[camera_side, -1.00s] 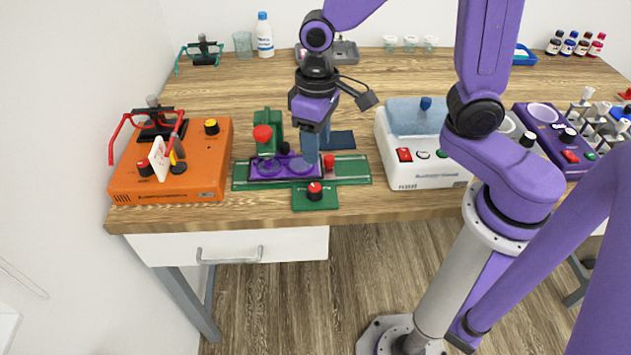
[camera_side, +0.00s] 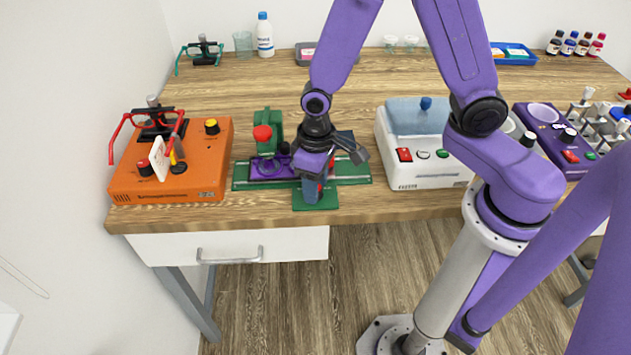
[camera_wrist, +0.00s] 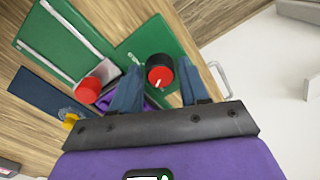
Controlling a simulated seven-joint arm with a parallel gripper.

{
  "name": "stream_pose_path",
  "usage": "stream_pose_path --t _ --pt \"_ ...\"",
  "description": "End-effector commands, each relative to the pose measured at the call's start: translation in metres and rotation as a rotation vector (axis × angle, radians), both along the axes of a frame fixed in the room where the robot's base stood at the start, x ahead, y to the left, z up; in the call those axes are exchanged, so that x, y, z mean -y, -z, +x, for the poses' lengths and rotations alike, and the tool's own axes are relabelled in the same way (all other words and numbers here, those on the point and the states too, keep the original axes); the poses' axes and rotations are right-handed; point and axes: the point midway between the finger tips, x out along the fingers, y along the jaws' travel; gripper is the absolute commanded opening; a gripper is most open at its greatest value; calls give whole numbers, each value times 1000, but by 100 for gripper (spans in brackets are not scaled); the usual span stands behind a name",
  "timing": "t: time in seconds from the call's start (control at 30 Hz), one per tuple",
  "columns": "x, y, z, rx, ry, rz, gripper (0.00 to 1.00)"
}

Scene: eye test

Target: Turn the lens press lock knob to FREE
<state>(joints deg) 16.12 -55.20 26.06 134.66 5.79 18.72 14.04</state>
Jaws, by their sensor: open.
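The lens press is a green base (camera_side: 352,171) with a purple lens tray (camera_side: 266,171) and a red-topped post (camera_side: 262,133) at its left. Its lock knob shows in the wrist view as a red cap on a black collar (camera_wrist: 160,73), with a white pointer mark, on a green plate (camera_wrist: 150,42). My gripper (camera_side: 314,192) points down over the front green plate and mostly hides the knob in the side view. In the wrist view my open blue fingers (camera_wrist: 161,68) stand on either side of the knob. Contact cannot be told. No FREE marking is readable.
A second red knob (camera_wrist: 88,90) sits close beside my fingers. An orange device (camera_side: 205,165) with red glasses stands left, a white device (camera_side: 430,172) right. A dark blue mat (camera_wrist: 45,92) lies behind the press. The table's front edge is close.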

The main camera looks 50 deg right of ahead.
Motion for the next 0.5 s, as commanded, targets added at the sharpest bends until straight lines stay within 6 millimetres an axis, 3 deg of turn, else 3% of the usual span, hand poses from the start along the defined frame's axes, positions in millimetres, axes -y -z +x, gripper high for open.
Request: stream_pose_path --t 0.2,0.33,0.5 --pt "0 0 0 0 0 0 45" --pt "0 0 0 0 0 0 3" --pt "0 0 0 0 -11 0 3"
